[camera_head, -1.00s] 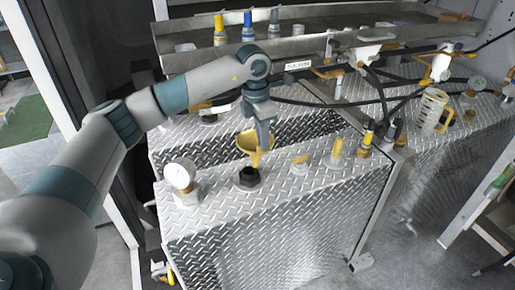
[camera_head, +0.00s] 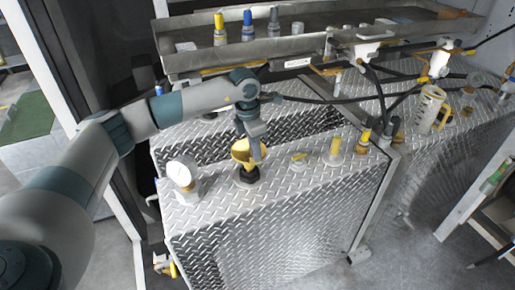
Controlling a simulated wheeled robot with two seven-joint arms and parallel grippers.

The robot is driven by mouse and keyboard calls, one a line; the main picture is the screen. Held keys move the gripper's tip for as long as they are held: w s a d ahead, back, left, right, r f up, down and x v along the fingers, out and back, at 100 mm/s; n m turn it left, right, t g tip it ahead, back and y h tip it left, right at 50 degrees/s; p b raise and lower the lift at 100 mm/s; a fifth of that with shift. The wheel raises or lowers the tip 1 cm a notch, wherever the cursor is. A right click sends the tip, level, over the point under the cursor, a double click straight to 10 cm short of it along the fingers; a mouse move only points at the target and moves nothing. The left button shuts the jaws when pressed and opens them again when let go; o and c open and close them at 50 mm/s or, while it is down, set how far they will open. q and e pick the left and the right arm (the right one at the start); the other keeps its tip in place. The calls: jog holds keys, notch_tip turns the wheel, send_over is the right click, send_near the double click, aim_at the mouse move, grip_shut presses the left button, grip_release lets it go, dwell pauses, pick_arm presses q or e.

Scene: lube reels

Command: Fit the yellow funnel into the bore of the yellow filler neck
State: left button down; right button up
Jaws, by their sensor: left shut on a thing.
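The yellow funnel (camera_head: 241,154) is held upright over the front tank's diamond-plate top. My left gripper (camera_head: 256,147) is shut on its rim side, coming down from above. Below the funnel is a filler neck (camera_head: 247,178) that looks dark, with a hex-shaped collar. The funnel's spout reaches down to the neck's opening and looks lined up with it. How deep the spout sits in the bore is too small to tell. My right gripper is not in view.
A metal shelf (camera_head: 330,32) with bottles and dark hoses lies behind. A white and yellow jug (camera_head: 430,108) is at the right.

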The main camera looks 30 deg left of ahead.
pick_arm(q)
jog(key=shift+f, duration=0.2)
jog(key=shift+f+b, duration=0.2)
jog(key=shift+b, duration=0.2)
jog(key=c, duration=1.9)
grip_release()
jog(key=shift+c, duration=0.2)
jog(key=shift+r, duration=0.2)
jog(key=shift+r+p, duration=0.15)
jog(key=shift+p, duration=0.25)
jog(key=shift+r, duration=0.15)
notch_tip(320, 180, up, 12)
jog(key=s+b, duration=0.1)
jog(key=b, duration=0.4)
jog(key=shift+a+f, duration=0.2)
jog(key=shift+a, duration=0.25)
